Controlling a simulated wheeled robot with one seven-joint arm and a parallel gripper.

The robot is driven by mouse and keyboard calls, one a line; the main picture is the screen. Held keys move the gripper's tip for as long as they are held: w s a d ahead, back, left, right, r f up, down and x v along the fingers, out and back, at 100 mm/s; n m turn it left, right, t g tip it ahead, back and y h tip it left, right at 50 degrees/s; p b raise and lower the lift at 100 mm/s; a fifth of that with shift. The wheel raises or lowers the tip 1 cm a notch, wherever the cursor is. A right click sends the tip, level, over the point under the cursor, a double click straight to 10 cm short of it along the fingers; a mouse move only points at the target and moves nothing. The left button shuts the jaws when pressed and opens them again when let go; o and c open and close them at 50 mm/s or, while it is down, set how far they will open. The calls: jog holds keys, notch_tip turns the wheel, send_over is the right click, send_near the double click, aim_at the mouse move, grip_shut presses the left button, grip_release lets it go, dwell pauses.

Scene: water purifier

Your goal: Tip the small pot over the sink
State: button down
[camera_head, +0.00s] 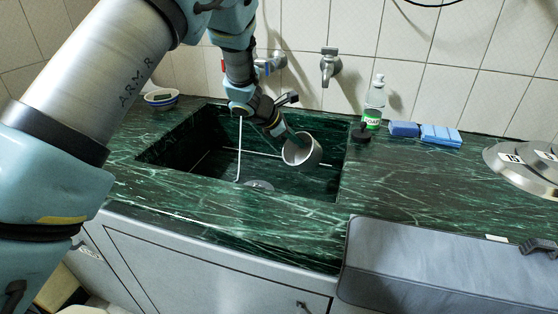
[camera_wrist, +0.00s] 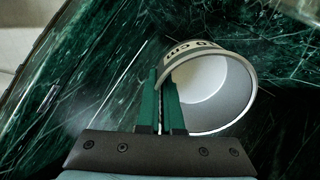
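The small pot (camera_head: 301,151) is a grey-white round vessel with a pale inside. In the wrist view the two green fingers of my gripper (camera_wrist: 171,90) pinch the rim of the small pot (camera_wrist: 212,88), with one finger showing on each side of the wall. The pot's inside looks empty in the wrist view. Dark lettering runs along its outer side.
Two taps (camera_head: 330,66) are on the tiled wall behind the sink. A soap bottle (camera_head: 374,103) and blue sponges (camera_head: 440,135) stand right of the sink. A small bowl (camera_head: 162,98) is at the back left.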

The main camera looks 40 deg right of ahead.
jog(key=shift+d+f+y+p, duration=0.15)
jog(key=shift+d+y+p, duration=0.5)
jog(key=shift+p, duration=2.35)
jog(key=d+f+t+y+p, duration=0.1)
jog(key=d+f+y+p, duration=0.3)
jog(key=d+y+p, duration=0.15)
notch_tip(320, 180, up, 15)
jog(key=s+y+p, duration=0.1)
jog(key=p, duration=0.2)
jog(key=shift+d+r+t+y+p, duration=0.15)
jog(key=shift+t+y+p, duration=0.15)
jog(key=shift+y, duration=0.1)
jog(key=shift+s, duration=0.15)
